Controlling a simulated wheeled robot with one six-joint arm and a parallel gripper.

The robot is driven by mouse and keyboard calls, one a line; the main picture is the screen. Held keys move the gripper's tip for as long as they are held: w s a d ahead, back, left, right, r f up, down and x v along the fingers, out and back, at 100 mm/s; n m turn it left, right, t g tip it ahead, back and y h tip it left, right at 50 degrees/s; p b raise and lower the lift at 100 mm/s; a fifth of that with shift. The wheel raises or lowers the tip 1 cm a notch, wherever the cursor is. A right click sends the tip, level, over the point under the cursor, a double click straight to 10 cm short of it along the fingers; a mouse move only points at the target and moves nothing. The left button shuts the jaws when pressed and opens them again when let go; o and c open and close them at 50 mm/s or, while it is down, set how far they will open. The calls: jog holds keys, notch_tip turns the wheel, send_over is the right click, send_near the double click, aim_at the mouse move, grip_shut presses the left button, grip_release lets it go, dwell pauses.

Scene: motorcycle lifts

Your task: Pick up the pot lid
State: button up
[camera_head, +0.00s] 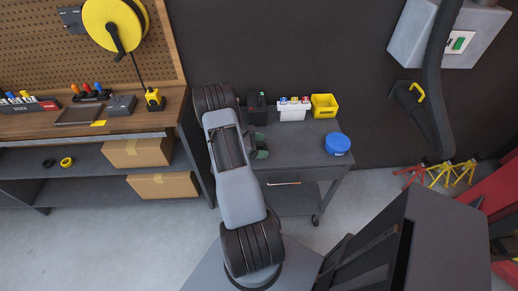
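A round blue thing (338,143), which I take to be the pot lid, sits at the right front corner of the grey cart top (295,146). Its top looks flat and its side is short. My arm stands folded at the left of the cart and hides part of it. Two dark greenish pieces beside the arm look like the fingertips of my gripper (260,146). They are a little apart, with nothing visible between them. The rest of the gripper is hidden behind the arm. The gripper is left of the blue thing, clear of it.
A yellow bin (324,105), a white holder with small coloured items (293,109) and a black box (257,108) stand along the cart's back. The cart's middle is clear. A workbench (90,122) is at left; a large dark cabinet (440,245) is at front right.

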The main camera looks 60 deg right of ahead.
jog(key=c, duration=0.9)
jog(key=shift+r, duration=0.1)
jog(key=shift+c, duration=0.2)
